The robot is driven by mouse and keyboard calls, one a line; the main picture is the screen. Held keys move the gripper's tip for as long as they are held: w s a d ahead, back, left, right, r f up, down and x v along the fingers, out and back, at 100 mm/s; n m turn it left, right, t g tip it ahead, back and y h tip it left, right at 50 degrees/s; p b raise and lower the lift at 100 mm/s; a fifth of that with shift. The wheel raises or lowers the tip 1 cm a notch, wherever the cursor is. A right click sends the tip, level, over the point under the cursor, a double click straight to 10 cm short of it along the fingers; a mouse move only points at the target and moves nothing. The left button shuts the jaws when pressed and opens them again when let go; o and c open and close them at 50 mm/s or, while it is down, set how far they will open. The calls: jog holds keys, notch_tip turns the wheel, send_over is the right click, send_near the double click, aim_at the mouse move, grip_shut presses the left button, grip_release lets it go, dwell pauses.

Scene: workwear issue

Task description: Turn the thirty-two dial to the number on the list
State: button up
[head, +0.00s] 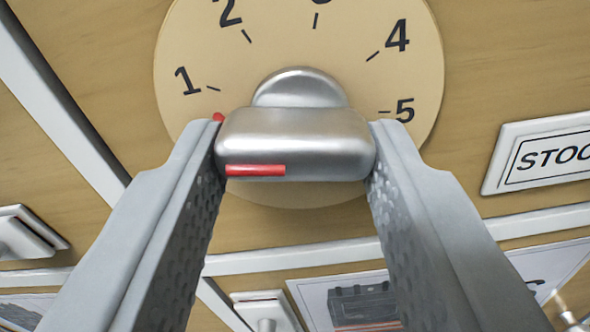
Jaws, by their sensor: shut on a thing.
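A round tan dial face (190,50) with black numbers sits on a wooden front. The numbers 1, 2, 4 and 5 show; the one between 2 and 4 is cut off by the top edge. A silver bar-shaped knob (295,135) stands out from its middle and lies about level. My gripper (297,142) is shut on the knob, one finger at each end. A red line marks the knob's left half, and a red tip shows at its left end, just below the tick for 1. No number thirty-two and no list show.
A white-framed label reading "STOC", cut off, (545,155) is at the right. Below are a white-framed picture card (350,302) and a pale fitting (265,310). Another white fitting (30,232) is at the left. Pale strips divide the wooden panels.

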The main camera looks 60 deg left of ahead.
jog(key=shift+m, duration=1.7)
jog(key=o, duration=1)
jog(key=shift+s, duration=0.1)
jog(key=v, duration=1.7)
jog(key=shift+s+d, duration=0.1)
jog(key=shift+s, duration=0.05)
